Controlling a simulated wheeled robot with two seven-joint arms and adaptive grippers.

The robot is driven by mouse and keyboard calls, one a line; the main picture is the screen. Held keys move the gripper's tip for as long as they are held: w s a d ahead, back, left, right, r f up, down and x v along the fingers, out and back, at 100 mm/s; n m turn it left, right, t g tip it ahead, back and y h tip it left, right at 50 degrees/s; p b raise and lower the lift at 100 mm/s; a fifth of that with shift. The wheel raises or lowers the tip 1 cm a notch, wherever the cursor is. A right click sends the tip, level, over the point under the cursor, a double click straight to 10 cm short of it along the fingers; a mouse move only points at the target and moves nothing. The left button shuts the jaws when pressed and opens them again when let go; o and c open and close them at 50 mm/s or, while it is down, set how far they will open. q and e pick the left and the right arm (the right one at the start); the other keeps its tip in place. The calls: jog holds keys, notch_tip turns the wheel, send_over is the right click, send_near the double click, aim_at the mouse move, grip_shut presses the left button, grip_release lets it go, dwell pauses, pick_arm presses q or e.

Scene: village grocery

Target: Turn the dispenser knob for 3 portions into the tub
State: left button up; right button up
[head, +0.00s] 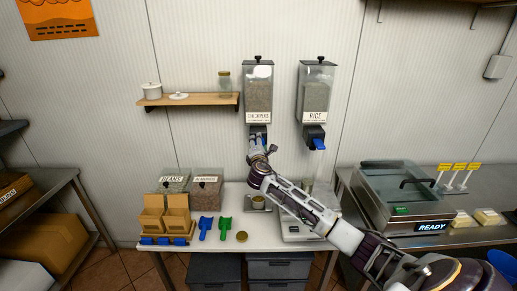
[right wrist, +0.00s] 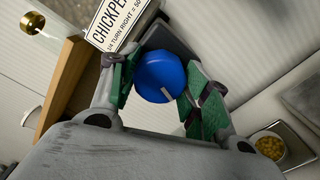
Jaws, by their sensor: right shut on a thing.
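The chickpeas dispenser (head: 258,95) hangs on the wall, with grain behind its clear front. My right gripper (head: 258,145) is at its outlet and hides the knob in the head view. In the right wrist view the round blue knob (right wrist: 158,72) with a pale mark sits between the green-padded fingers (right wrist: 158,92), which are shut on it. A small tub (head: 258,203) stands on the counter below the dispenser. In the right wrist view a tub (right wrist: 270,147) with yellow chickpeas inside shows at lower right. My left gripper is not in view.
The rice dispenser (head: 316,95) with its own blue knob (head: 319,144) hangs to the right. A scale (head: 297,236) is partly behind my right arm. Bins, blue and green scoops (head: 224,227) and a round lid (head: 241,236) are on the white counter. A wooden shelf (head: 190,99) is to the left.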

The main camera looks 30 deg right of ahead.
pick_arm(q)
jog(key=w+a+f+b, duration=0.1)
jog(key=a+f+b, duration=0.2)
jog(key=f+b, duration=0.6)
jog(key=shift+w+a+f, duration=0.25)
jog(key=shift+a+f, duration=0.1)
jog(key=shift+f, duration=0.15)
pick_arm(e)
jog(key=m, duration=1.4)
jog(key=shift+f, duration=0.2)
pick_arm(q)
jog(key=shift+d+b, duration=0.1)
jog(key=shift+b, duration=0.2)
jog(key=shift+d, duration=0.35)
pick_arm(e)
jog(key=shift+m, duration=0.3)
jog(key=o, duration=1)
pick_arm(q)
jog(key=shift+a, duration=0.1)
pick_arm(e)
jog(key=shift+r, duration=0.1)
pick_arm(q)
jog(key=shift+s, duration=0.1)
